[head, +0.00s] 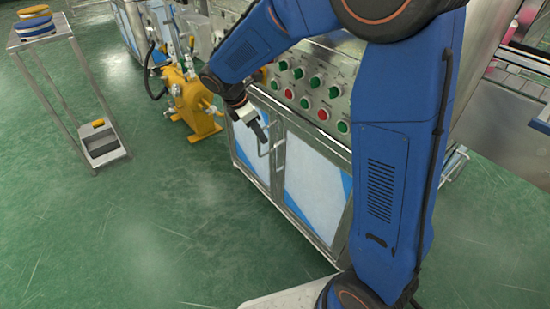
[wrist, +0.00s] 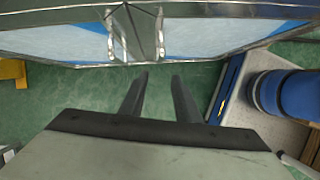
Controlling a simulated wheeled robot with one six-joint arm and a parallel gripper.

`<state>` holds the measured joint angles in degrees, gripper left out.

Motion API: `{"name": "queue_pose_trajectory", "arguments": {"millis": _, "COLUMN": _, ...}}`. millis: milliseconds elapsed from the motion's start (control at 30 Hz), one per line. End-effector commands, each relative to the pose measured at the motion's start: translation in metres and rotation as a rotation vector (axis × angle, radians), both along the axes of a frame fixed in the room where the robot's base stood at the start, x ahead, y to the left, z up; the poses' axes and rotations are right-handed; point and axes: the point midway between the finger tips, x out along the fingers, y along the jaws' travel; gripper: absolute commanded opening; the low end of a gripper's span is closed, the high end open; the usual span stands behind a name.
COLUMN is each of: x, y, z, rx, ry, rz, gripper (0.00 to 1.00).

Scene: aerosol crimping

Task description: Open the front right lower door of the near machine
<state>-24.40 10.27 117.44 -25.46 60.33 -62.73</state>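The near machine (head: 335,60) is a steel cabinet with two lower doors, both looking shut. The front right lower door (head: 313,185) has a white and blue panel; my arm covers part of the machine to its right. In the wrist view the right door (wrist: 225,38) fills the upper right, and bright metal handles (wrist: 157,35) show at the middle seam. My gripper (head: 263,136) is in front of the doors near that seam. In the wrist view its two dark fingers (wrist: 158,76) are apart with only green floor visible between them. Contact with a handle cannot be told.
The left lower door (head: 250,150) is beside the right one. Green and red buttons (head: 310,90) line the panel above. A yellow machine (head: 195,105) stands left of the cabinet. A metal stand (head: 72,90) is farther left. The green floor (head: 150,230) in front is clear.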

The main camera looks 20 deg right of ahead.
Motion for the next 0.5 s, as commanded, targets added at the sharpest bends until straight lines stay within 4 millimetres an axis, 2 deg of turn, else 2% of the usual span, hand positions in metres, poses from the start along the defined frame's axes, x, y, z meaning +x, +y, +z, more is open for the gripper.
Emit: {"name": "queue_pose_trajectory", "arguments": {"millis": 500, "x": 0.005, "y": -0.034, "z": -0.081, "rx": -0.001, "ry": 0.004, "rz": -0.004, "gripper": 0.3}}
